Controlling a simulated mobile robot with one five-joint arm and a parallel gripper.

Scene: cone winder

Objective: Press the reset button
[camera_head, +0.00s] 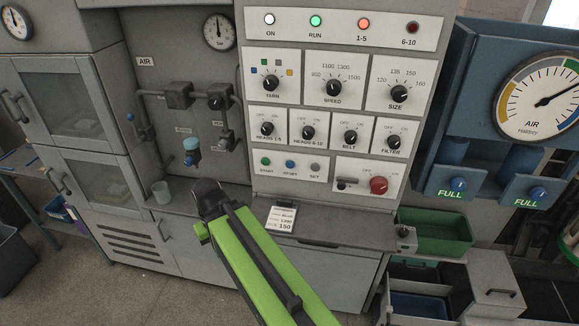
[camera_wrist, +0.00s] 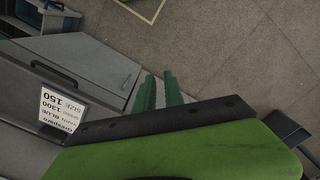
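The start/reset button row is on the upright control panel in the head view. It holds a green button (camera_head: 265,161), a blue button (camera_head: 290,164) and a grey button (camera_head: 315,167). Their labels are too small to read surely. A red knob (camera_head: 379,185) sits on the plate to their right. My gripper's two green fingers (camera_wrist: 161,92) show in the wrist view, with a narrow gap and nothing clearly held between them. They are over the floor beside the console and apart from the buttons. The fingers cannot be made out in the head view.
Rotary knobs such as the yarn knob (camera_head: 271,82) fill the panel above the buttons. An order card (camera_head: 281,219) lies on the ledge below; it also shows in the wrist view (camera_wrist: 61,111). A green bin (camera_head: 436,232) stands at the right. Open floor shows in the wrist view.

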